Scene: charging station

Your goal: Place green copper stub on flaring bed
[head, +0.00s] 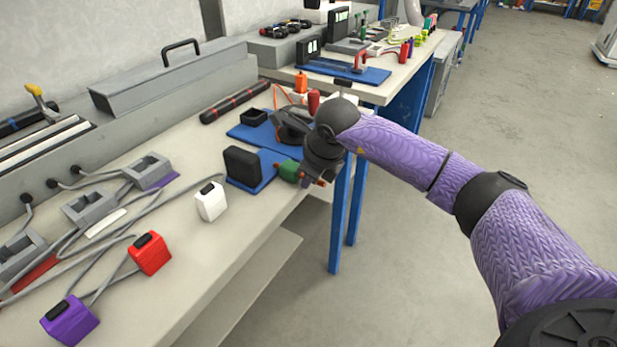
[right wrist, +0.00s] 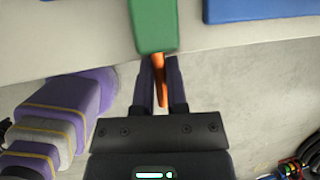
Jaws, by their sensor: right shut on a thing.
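The green copper stub (head: 290,171) has a green body and an orange-copper end. It shows at the edge of the near bench in the head view and at the top of the right wrist view (right wrist: 153,25). My right gripper (right wrist: 160,90) is shut on its copper end, with the green body beyond the fingertips. I cannot tell for sure which thing is the flaring bed. A dark bar with a red clamp (head: 360,61) lies on a blue mat on the far bench. My left gripper is not in view.
Near my right gripper are a black block (head: 242,166) on a blue mat and a black tray (head: 253,117). A white block (head: 210,201), a red block (head: 150,254) and a purple block (head: 70,322) stand on the near bench. The floor at right is clear.

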